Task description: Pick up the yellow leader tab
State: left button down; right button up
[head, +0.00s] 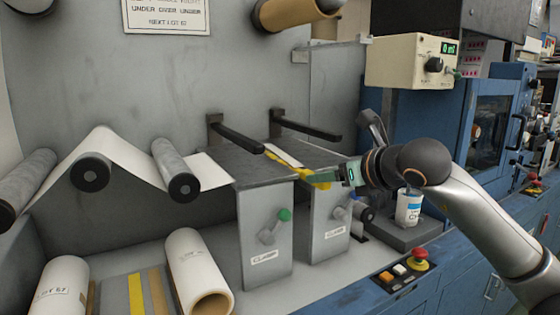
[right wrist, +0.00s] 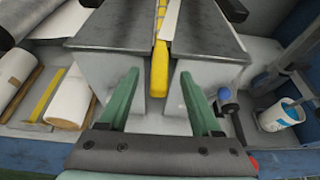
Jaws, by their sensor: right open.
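The yellow leader tab (right wrist: 160,68) shows in the right wrist view, lying in the gap between two grey clamp blocks, its near end at their front edges. A white strip (right wrist: 172,20) runs beside its far part. My right gripper (right wrist: 159,75) is open, with one green finger on each side of the tab's near end; I see no contact. In the head view the right gripper (head: 322,178) comes in from the right at the front of the clamp tops and partly covers the yellow there. My left gripper is not in view.
Two dark bars (head: 237,138) stick out above the clamp blocks. A green-knobbed lever (head: 284,214) is on the left block's front. White web (head: 115,150) passes over rollers at left. Paper rolls (head: 198,275) lie on the shelf; a white cup (head: 408,207) stands at right.

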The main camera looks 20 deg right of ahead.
jog(key=x, duration=0.3)
jog(key=shift+w, duration=0.1)
jog(key=shift+c, duration=0.2)
grip_shut()
dwell(1.1)
